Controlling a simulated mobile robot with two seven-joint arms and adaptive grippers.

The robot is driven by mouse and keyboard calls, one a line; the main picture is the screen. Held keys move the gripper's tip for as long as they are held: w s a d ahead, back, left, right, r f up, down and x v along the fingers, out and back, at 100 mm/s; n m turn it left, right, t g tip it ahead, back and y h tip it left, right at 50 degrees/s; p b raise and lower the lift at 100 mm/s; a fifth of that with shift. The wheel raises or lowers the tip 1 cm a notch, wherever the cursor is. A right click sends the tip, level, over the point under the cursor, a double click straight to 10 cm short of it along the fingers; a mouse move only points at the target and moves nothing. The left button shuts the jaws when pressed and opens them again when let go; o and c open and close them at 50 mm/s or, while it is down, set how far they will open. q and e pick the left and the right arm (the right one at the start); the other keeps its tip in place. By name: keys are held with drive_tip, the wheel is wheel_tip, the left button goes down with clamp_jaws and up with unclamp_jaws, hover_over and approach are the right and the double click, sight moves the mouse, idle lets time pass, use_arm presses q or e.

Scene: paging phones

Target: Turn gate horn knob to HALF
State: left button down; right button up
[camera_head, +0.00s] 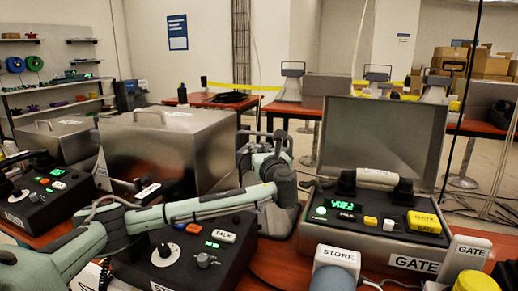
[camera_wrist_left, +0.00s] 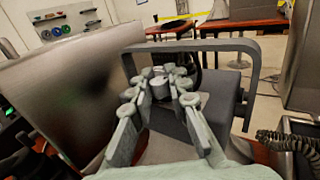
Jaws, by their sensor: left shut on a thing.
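My left gripper (camera_wrist_left: 165,84) is shut on a small grey knob (camera_wrist_left: 159,88) at the near face of a dark grey horn unit (camera_wrist_left: 218,98) with a U-shaped bracket (camera_wrist_left: 205,46). The fingers cover much of the knob, and its pointer and any HALF mark cannot be read. In the head view, my left arm crosses the picture from the left, and my left gripper (camera_head: 264,152) is beside the shiny steel case, partly hidden. The horn's bracket (camera_head: 262,134) shows just behind it. No name on this horn is readable. My right gripper is out of view.
A steel case (camera_head: 170,150) stands left of the gripper. A TALK phone (camera_head: 185,262) lies below my arm. Other horns (camera_head: 290,85) stand on back tables.

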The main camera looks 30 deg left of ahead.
use_arm(q)
drive_tip(key=n+g+y, duration=0.2)
drive_tip(key=n+g, duration=0.1)
drive_tip(key=shift+d+g+y, duration=0.15)
drive_tip(key=shift+g+y, duration=0.15)
drive_tip(key=shift+g, duration=0.1)
drive_tip(key=shift+n+g+y, duration=0.55)
drive_tip(key=shift+n+g, duration=0.55)
drive_tip(key=shift+g, duration=0.6)
drive_tip(key=shift+n+g+y, duration=0.55)
drive_tip(key=shift+n+g, duration=0.55)
drive_tip(key=shift+g, duration=0.6)
drive_tip(key=c, duration=1.4)
unclamp_jaws()
drive_tip(key=d, duration=0.7)
drive_tip(key=s+d, duration=0.1)
drive_tip(key=d, duration=0.3)
drive_tip(key=shift+d, duration=0.35)
